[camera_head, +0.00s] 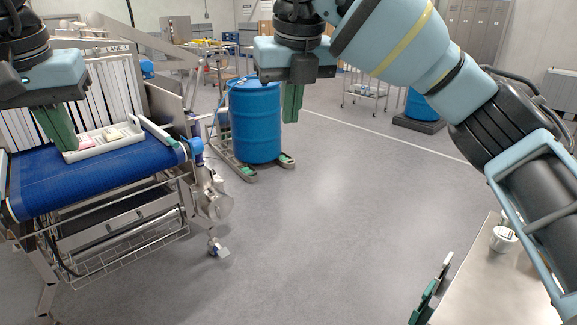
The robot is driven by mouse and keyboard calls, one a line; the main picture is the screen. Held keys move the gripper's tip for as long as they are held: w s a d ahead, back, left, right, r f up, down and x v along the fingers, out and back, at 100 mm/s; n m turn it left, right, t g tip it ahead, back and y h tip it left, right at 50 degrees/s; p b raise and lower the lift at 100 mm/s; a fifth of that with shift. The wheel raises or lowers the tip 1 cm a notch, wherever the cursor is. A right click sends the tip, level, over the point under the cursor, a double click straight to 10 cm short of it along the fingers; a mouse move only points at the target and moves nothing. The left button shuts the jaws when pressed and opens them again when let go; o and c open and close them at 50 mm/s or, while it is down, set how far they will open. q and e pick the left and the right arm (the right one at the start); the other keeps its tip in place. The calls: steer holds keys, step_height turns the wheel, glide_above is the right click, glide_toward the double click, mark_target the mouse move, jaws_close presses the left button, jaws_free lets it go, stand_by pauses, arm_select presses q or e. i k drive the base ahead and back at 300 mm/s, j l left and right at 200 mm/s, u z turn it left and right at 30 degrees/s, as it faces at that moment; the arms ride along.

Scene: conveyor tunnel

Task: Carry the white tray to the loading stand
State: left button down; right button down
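The white tray (112,144) lies on the blue conveyor belt (100,172) at the left, with a few small items in it, one pinkish and one pale. My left gripper (60,130) points down at the tray's left end; its green fingers overlap the tray's end there. I cannot tell whether they grip it. My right gripper (293,103) hangs in mid-air in front of the blue barrel, away from the tray, with nothing visible in it. Its fingers overlap in this view, so their gap is hidden. Nothing in view is clearly marked as the loading stand.
A blue barrel (255,125) stands on a wheeled base beyond the conveyor. A steel table (490,285) at the lower right bears a small white container (503,239). A wire cart (365,92) stands at the back. The grey floor (330,220) between conveyor and table is clear.

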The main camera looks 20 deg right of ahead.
mark_target(502, 305)
steer(key=k+l, duration=0.35)
steer(key=l, duration=0.15)
steer(key=k+l, duration=0.35)
steer(key=l, duration=0.15)
steer(key=k+l, duration=0.35)
steer(key=l, duration=0.6)
steer(key=k+l, duration=0.15)
steer(key=l, duration=0.3)
steer(key=i+l, duration=0.1)
steer(key=l, duration=0.65)
